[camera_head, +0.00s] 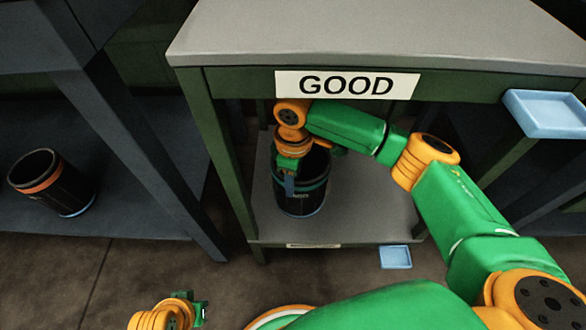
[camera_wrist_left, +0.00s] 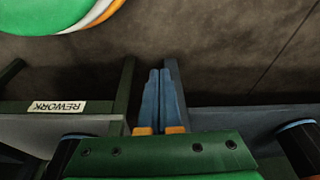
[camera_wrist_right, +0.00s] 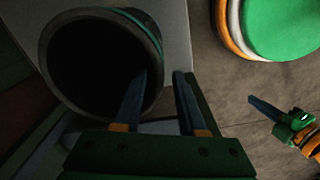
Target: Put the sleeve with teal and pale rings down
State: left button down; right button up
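The dark sleeve (camera_head: 312,200) with a teal ring near its top and a pale blue ring at its foot stands upright on the lower shelf (camera_head: 385,215) of the GOOD table. My right gripper (camera_head: 289,185) is at its near rim. In the right wrist view, one finger is inside the mouth of the sleeve (camera_wrist_right: 157,50) and the other is outside, with a gap beside the wall, so the gripper (camera_wrist_right: 160,75) looks open. My left gripper (camera_wrist_left: 162,75) is empty with its fingers together; in the head view only part of it shows at the bottom.
The GOOD tabletop (camera_head: 380,30) overhangs the shelf and my right arm, with a green leg (camera_head: 222,160) at left. A sleeve with an orange ring (camera_head: 52,185) stands on a dark shelf at left. Pale blue trays (camera_head: 545,113) (camera_head: 396,257) are at right and below. A REWORK sign (camera_wrist_left: 57,107) shows.

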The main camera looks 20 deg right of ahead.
notch_tip(320, 180, up, 5)
jog(key=shift+r+p, duration=0.2)
jog(key=shift+p, duration=0.9)
jog(key=shift+r, duration=0.35)
pick_arm(q)
notch_tip(320, 180, down, 6)
jog(key=s, duration=0.1)
jog(key=shift+a, duration=0.15)
jog(key=shift+s+f, duration=0.1)
